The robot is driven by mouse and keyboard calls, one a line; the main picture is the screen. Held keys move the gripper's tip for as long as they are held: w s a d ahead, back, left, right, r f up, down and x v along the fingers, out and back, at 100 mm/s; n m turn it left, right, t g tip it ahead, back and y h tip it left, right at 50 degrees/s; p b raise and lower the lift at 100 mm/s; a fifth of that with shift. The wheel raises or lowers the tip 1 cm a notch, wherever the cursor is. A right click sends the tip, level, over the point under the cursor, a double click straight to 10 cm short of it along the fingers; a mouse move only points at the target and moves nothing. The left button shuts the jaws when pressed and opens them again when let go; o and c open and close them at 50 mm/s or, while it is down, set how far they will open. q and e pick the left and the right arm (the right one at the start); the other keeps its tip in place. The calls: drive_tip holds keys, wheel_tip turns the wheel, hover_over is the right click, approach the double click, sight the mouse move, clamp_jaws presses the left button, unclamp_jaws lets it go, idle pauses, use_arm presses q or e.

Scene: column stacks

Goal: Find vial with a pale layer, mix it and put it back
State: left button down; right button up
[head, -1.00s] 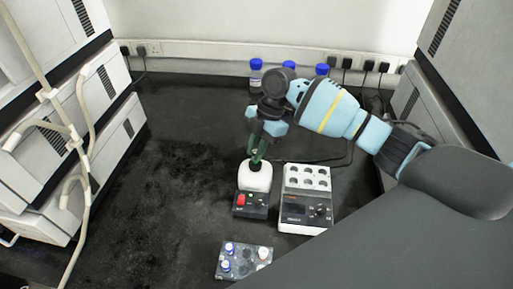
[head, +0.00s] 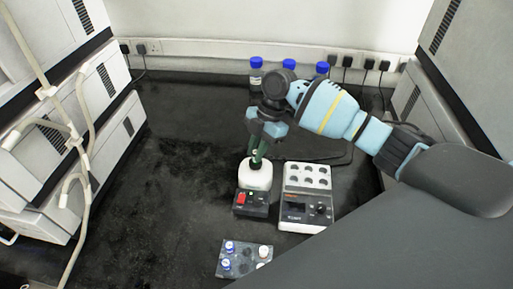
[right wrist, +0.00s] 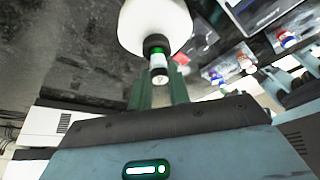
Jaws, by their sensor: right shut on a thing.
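My right gripper (head: 258,150) is shut on a vial (right wrist: 158,63) and holds it at the black cup (right wrist: 156,43) on top of the white vortex mixer (head: 257,175). In the right wrist view the vial's end stands between the two green fingers of the gripper (right wrist: 159,82), against or in the cup. The vial's layers are too small to tell. The mixer's front has a red switch (head: 242,198). A grey vial rack (head: 245,262) at the front holds several vials, with blue caps (head: 229,246) and a white cap (head: 264,252). My left gripper is out of view.
A heater block (head: 293,216) with empty wells stands close to the mixer's right. Blue-capped bottles (head: 256,64) stand along the back wall. Stacked instruments (head: 110,90) with pale tubing line the left, with more at the right. The bench left of the mixer is clear.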

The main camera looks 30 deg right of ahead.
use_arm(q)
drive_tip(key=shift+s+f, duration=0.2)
use_arm(e)
drive_tip(key=shift+f, duration=0.8)
idle(2.3)
